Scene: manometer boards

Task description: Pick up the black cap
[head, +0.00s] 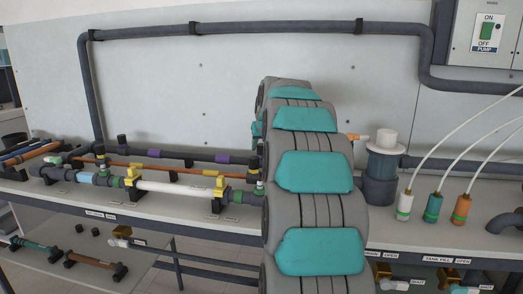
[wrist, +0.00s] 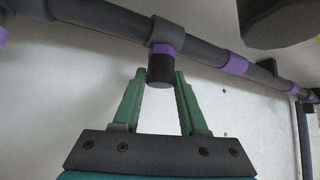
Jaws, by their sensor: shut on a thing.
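In the wrist view the black cap (wrist: 160,70) sits at the end of a short purple-ringed branch of a grey pipe tee (wrist: 165,32). My gripper (wrist: 160,78) has its two green fingers on either side of the cap, shut on it. The cap still meets the purple ring, with no clear gap. In the head view my arm's grey and teal links hide the gripper and this cap. Another black cap (head: 122,139) stands upright on the pipe run at the left of the bench.
The wrist view also shows a purple coupling (wrist: 232,64) on the pipe and a dark rounded body (wrist: 275,20) close by. In the head view a white-topped grey cylinder (head: 381,185) and several hose connectors, including a teal one (head: 433,207), stand right of my arm.

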